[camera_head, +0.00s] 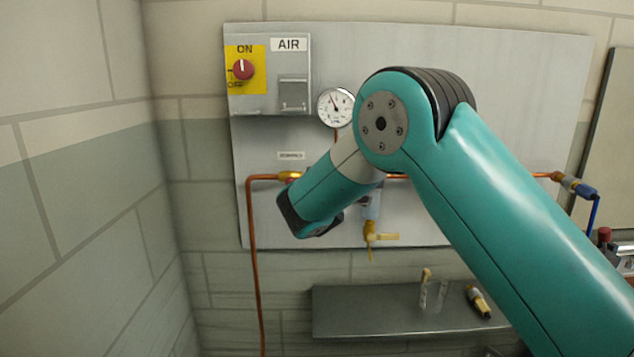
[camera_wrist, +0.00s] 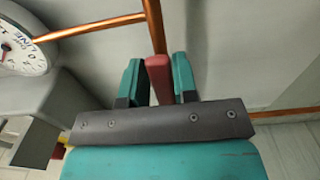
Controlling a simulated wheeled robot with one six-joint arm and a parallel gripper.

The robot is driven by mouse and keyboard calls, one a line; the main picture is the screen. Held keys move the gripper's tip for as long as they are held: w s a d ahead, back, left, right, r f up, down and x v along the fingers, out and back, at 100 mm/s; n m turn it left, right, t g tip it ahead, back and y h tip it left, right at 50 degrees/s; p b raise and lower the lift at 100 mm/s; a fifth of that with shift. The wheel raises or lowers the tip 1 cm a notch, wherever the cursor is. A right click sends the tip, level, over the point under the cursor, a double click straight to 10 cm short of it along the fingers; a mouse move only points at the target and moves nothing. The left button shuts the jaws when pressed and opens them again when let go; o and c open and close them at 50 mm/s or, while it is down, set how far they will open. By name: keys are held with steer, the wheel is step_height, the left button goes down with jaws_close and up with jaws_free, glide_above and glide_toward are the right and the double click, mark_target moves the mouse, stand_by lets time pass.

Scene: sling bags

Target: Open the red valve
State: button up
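The red valve handle (camera_wrist: 158,72) shows in the wrist view as a flat red lever standing between the two teal fingers of my gripper (camera_wrist: 160,80). A copper pipe (camera_wrist: 152,22) runs up behind the handle. In the head view my arm covers the gripper fingers and most of the valve. A brass fitting (camera_head: 289,176) on the copper line shows just above my wrist.
A grey wall panel carries a round gauge (camera_head: 336,107), a red ON/OFF knob (camera_head: 243,69) on a yellow plate, and a brass tap (camera_head: 374,238). A shelf (camera_head: 360,310) below holds small fittings. A block wall (camera_head: 70,180) stands close on the left.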

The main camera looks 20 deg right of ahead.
steer(key=shift+o, duration=1.4)
steer(key=shift+s+f, duration=0.1)
steer(key=b+v, duration=0.6)
steer(key=v, duration=1.1)
steer(key=shift+s, duration=0.1)
